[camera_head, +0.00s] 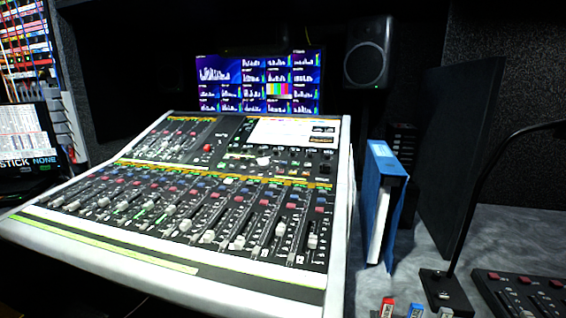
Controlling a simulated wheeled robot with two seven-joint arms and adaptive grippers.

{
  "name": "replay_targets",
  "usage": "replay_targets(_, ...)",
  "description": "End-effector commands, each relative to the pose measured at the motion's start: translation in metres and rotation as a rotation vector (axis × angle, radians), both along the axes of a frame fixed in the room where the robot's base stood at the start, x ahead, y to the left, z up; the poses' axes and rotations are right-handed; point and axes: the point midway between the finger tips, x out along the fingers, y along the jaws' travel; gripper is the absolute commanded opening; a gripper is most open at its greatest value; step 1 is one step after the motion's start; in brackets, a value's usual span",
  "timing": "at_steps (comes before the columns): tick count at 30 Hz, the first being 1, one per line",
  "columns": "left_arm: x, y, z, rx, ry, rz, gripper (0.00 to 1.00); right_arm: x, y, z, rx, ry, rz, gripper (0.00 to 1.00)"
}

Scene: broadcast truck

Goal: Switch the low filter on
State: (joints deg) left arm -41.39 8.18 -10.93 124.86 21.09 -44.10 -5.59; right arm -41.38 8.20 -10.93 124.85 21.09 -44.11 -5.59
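A large audio mixing console (190,210) with a pale frame fills the left and middle of the head view. Its sloped face carries rows of faders, small coloured buttons and knobs, with a bright screen (290,131) in the upper part. The labels are too small to read, so I cannot tell which control is the low filter or whether it is on. Neither of my grippers shows in this view.
A blue binder (378,200) stands upright right of the console. A thin dark stand (445,285) and a button panel (525,295) sit at the right. A monitor (258,82), a speaker (368,52) and a laptop (25,140) surround the console.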

Motion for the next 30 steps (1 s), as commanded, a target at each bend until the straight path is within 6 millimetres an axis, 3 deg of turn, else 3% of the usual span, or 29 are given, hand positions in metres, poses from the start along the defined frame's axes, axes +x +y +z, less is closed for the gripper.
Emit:
replay_targets(1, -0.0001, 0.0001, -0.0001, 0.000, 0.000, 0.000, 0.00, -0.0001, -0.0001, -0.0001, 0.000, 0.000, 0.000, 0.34)
replay_targets(9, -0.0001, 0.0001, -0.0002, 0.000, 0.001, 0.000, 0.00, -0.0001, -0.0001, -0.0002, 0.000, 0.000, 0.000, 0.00)
replay_targets(30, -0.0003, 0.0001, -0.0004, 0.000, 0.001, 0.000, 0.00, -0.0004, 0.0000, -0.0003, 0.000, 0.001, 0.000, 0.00)
